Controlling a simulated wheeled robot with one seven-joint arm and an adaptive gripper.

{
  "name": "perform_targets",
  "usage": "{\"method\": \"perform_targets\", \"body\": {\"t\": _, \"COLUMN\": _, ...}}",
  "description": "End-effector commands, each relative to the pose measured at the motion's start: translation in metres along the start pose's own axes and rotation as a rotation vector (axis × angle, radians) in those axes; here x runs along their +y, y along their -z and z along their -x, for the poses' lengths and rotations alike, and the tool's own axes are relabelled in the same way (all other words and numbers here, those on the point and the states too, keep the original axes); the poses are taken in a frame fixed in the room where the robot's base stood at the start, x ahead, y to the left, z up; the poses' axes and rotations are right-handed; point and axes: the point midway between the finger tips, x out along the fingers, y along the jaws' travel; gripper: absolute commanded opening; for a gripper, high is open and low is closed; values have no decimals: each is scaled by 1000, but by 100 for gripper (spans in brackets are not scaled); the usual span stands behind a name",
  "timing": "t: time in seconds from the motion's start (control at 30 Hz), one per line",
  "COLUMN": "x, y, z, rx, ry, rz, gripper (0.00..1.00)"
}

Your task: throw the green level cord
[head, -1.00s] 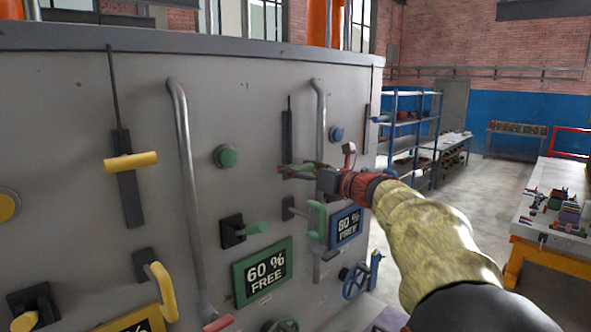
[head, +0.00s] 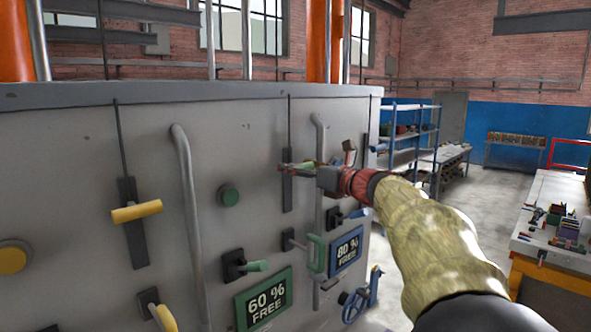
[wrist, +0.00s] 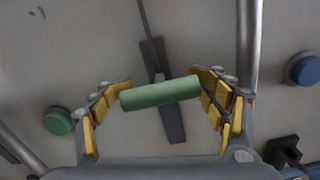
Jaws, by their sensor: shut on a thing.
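The green level cord is a thin dark cord running down the grey panel to a green bar handle (wrist: 160,94) in front of a dark backplate (wrist: 171,121). In the wrist view the handle lies across the middle, slightly tilted, its ends between the yellow-padded fingers. My gripper (head: 298,167) is shut on this handle, near the upper part of its backplate in the head view. In the head view the fingers and the handle overlap and show small.
A vertical grey pipe (head: 189,210) stands left and another (head: 318,150) close right of the handle. A green button (head: 228,195), a blue button (wrist: 303,69) and a yellow-handled cord (head: 136,211) are nearby. Free floor lies right of the panel.

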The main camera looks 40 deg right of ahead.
Motion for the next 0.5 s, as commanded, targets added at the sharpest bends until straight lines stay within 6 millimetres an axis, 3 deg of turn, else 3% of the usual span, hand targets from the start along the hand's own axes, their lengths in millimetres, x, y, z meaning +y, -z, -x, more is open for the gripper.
{"method": "perform_targets", "body": {"t": 0.03, "x": 3, "y": -9, "z": 1, "rx": -12, "ry": -2, "rz": 7, "gripper": 72}}
{"method": "perform_targets", "body": {"t": 0.3, "x": 2, "y": -7, "z": 1, "rx": -9, "ry": -1, "rz": 5, "gripper": 87}}
{"method": "perform_targets", "body": {"t": 0.5, "x": 2, "y": -5, "z": 1, "rx": -6, "ry": 0, "rz": 3, "gripper": 88}}
